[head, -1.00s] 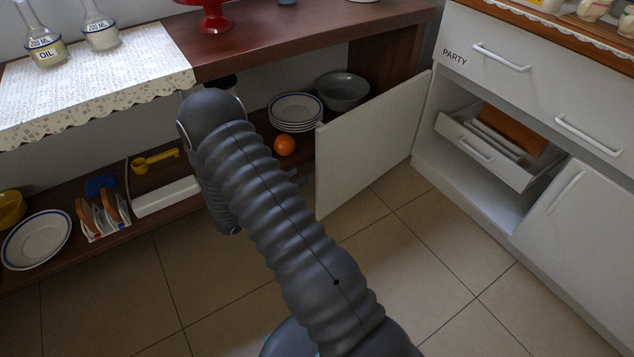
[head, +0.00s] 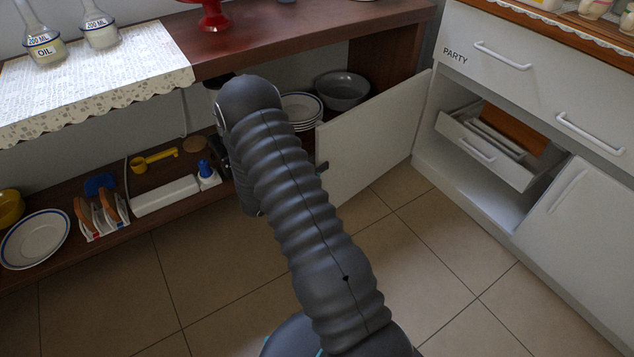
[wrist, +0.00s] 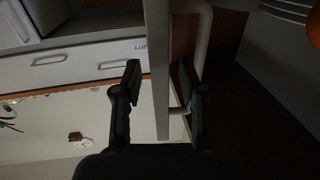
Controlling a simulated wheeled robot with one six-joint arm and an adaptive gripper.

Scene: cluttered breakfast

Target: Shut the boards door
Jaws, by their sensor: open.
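The white door (head: 370,140) stands wide open at the left side of the right-hand cabinet, jutting out over the floor. In the wrist view the door (wrist: 158,60) shows edge-on, with its pale bar handle (wrist: 205,30) on the right side. My gripper (wrist: 165,88) is open, with one finger on each side of the door's free edge. The right finger is close to the handle; I cannot tell if it touches. In the head view my arm hides most of the gripper; a dark fingertip shows at the door's edge.
The cabinet opening (head: 463,187) holds a pulled-out inner drawer (head: 485,150) with boards. Stacked plates (head: 300,107) and a grey bowl (head: 342,90) sit on the shelf behind the door. An orange (wrist: 315,30) shows in the wrist view. The tiled floor is clear.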

